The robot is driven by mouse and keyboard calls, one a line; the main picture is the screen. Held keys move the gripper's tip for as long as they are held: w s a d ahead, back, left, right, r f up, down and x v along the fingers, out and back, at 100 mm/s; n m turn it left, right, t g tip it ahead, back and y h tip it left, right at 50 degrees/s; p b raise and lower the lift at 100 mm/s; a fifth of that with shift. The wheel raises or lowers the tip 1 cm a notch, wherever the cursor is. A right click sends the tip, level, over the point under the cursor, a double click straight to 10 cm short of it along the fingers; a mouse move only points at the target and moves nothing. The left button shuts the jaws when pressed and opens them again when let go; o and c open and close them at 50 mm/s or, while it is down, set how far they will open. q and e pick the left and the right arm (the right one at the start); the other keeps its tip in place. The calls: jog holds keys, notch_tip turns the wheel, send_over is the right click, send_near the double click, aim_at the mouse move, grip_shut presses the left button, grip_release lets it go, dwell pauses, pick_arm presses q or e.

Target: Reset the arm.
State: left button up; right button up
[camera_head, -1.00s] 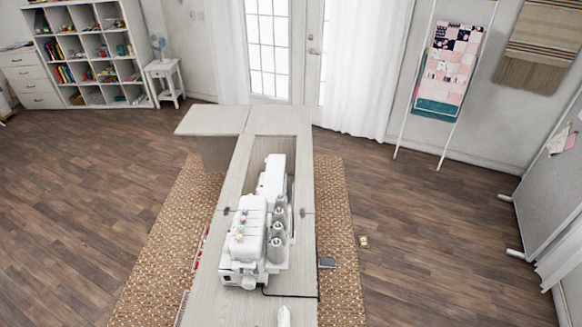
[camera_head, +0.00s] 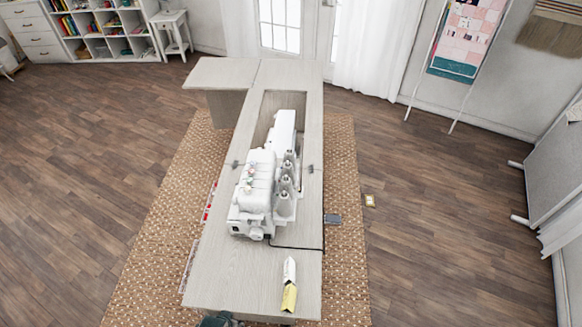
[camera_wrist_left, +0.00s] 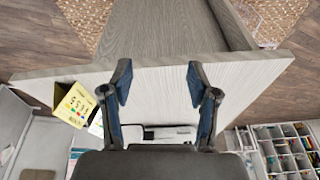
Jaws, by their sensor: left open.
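My left gripper (camera_wrist_left: 158,84) is in the left wrist view. Its two blue-padded fingers are spread wide with nothing between them. The pale wood top of the sewing cabinet (camera_wrist_left: 165,92) spans that view behind the fingers. In the head view a small dark part, which looks like mine, shows at the bottom edge, by the near end of the cabinet top (camera_head: 225,270). The fingers cannot be made out there. My right gripper is in neither view.
A white sewing machine (camera_head: 257,190) stands on the cabinet. A yellow and white box (camera_head: 289,290) lies near its front end; in the left wrist view it (camera_wrist_left: 74,105) is left of the fingers. A woven rug (camera_head: 342,230) lies below.

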pick_arm(q)
jog(key=s+f+g+b, duration=0.1)
jog(key=s+f, duration=0.2)
jog(key=f, duration=0.8)
jog(key=s+f+b, duration=0.1)
jog(key=s+f, duration=0.1)
jog(key=f, duration=1)
jog(key=s+a+f+g+b, duration=0.1)
jog(key=s+a+f+b, duration=0.1)
jog(key=s+f, duration=1.2)
jog(key=shift+s+a+f, duration=0.3)
jog(key=shift+s+a, duration=0.4)
jog(key=shift+s, duration=0.35)
